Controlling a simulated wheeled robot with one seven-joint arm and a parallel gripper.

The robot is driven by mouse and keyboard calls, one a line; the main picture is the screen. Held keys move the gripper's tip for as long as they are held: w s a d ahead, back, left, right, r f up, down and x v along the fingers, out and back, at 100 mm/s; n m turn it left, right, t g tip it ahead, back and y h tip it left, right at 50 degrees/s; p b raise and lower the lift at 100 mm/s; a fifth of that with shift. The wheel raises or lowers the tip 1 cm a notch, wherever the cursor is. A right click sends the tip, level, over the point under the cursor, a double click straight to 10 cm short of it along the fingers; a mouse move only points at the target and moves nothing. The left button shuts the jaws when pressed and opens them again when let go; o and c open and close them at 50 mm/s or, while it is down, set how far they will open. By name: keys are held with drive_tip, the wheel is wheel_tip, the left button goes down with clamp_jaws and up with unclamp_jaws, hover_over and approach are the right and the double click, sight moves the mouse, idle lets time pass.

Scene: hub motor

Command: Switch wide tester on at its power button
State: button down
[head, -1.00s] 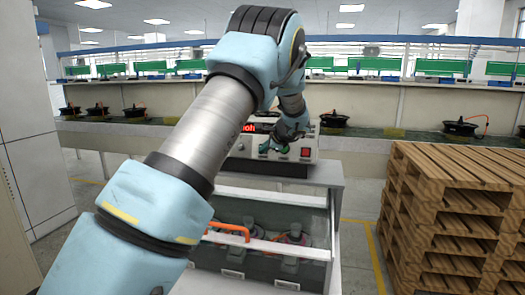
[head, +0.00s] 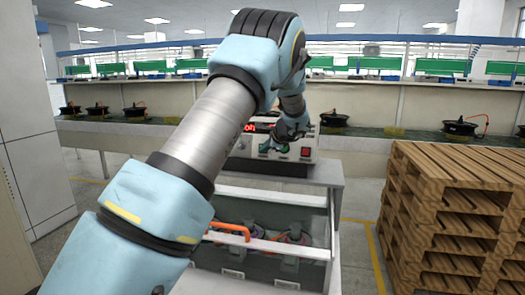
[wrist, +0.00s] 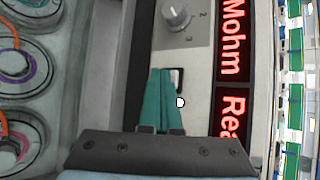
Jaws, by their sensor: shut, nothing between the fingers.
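The wide tester (head: 240,150) is a pale box with a red display, on top of a grey cabinet and partly hidden behind my arm. A red square switch (head: 305,152) shows at the right of its front. My gripper (head: 268,147) is in front of the panel, left of that switch. In the wrist view my teal fingers (wrist: 168,72) are shut together and empty. Their tips lie beside a small dark-and-white switch (wrist: 178,77) on the tester panel; I cannot tell whether they touch it. A grey knob (wrist: 176,16) and red displays (wrist: 233,40) are close by.
Below the tester, the cabinet (head: 337,200) holds round parts and an orange handle (head: 230,229). Wooden pallets (head: 450,200) are stacked at the right. A long bench (head: 380,142) with several motors runs behind. Floor is clear between cabinet and pallets.

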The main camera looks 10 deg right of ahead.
drive_tip(key=shift+s+a+r+b, duration=0.2)
drive_tip(key=shift+s+a+b, duration=0.15)
drive_tip(key=shift+s+b, duration=0.3)
drive_tip(key=shift+s, duration=0.1)
drive_tip(key=shift+s+a+r+b, duration=0.2)
drive_tip(key=shift+s+a+b, duration=0.25)
drive_tip(key=shift+s, duration=0.25)
drive_tip(key=shift+s+a+r+b, duration=0.2)
drive_tip(key=shift+s+a+b, duration=0.2)
drive_tip(key=shift+s, duration=0.25)
drive_tip(key=shift+s+a+r+b, duration=0.2)
drive_tip(key=shift+s+a+b, duration=0.15)
drive_tip(key=shift+s+b, duration=0.25)
drive_tip(key=shift+s, duration=0.25)
drive_tip(key=s+a+r+b, duration=0.1)
drive_tip(key=s+a+b, duration=0.2)
drive_tip(key=s, duration=0.2)
drive_tip(key=shift+s+r, duration=0.35)
drive_tip(key=shift+a, duration=0.15)
